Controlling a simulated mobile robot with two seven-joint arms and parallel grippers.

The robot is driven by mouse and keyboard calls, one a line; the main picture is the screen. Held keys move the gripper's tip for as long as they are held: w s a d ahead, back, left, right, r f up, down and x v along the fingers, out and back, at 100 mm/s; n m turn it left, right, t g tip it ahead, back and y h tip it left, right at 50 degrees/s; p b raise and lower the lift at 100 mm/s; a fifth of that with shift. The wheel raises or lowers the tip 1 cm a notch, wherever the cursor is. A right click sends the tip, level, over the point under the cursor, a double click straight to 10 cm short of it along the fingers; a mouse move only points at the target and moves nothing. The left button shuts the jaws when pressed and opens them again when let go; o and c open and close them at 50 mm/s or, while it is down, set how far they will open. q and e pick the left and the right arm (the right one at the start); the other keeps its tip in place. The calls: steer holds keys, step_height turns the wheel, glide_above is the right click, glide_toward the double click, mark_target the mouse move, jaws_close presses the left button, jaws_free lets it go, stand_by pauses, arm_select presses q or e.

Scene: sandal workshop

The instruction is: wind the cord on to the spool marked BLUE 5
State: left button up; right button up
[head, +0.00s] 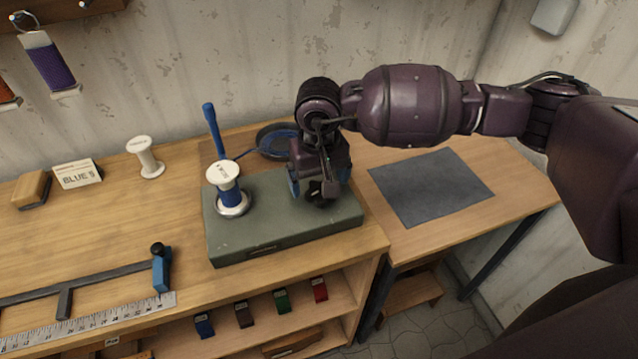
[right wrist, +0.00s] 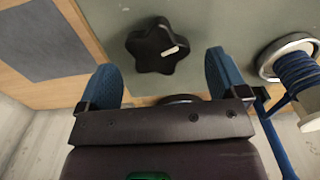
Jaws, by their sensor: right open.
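A white spool (head: 222,173) with blue cord wound around its core stands upright on a round metal seat at the left of a green winder box (head: 285,243). The marking on its top is too small to read. It also shows in the right wrist view (right wrist: 298,74). My right gripper (head: 319,186) is open over the right part of the box. In the right wrist view a black star-shaped knob (right wrist: 155,46) with a white mark lies just ahead of and between its blue fingertips (right wrist: 161,72). The card reading BLUE 5 (head: 77,175) stands at the left. My left gripper is not in view.
A blue-handled lever (head: 212,128) rises behind the spool. A dark round dish (head: 272,153) with blue cord stands behind the box, its cord running towards the spool. An empty white spool (head: 147,160) stands further left. A grey mat (head: 430,187) lies clear at the right.

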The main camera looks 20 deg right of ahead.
steer(key=shift+f, duration=1.1)
steer(key=shift+c, duration=0.4)
steer(key=c, duration=0.8)
steer(key=shift+c, duration=0.2)
